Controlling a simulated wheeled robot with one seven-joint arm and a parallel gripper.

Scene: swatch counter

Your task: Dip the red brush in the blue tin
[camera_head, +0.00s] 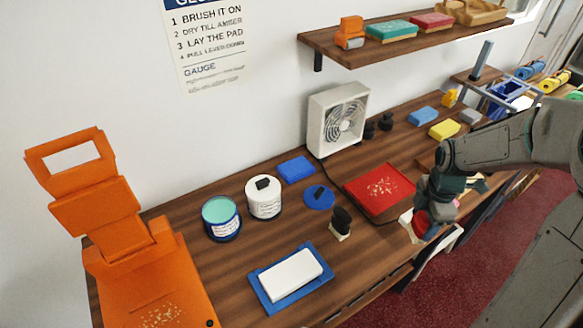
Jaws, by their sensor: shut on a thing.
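My gripper (434,205) is at the right, over the front edge of the counter, pointing down. It is shut on a red thing (421,223), which looks like the red brush. The gripper hides much of it, and its bristles cannot be made out. An open tin (222,229) with a blue band, a white label and teal contents stands upright at the left of the counter, well apart from my gripper. It looks like the blue tin. A blue disc-like lid (313,203) with a dark knob lies to its right.
A white tin (263,206) with a dark piece on top stands beside the open tin. A dark brush-like item (341,222), a blue tray with a white block (290,279), a red tray (364,198) and a fan (338,117) also occupy the counter. A large orange device (112,225) stands left.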

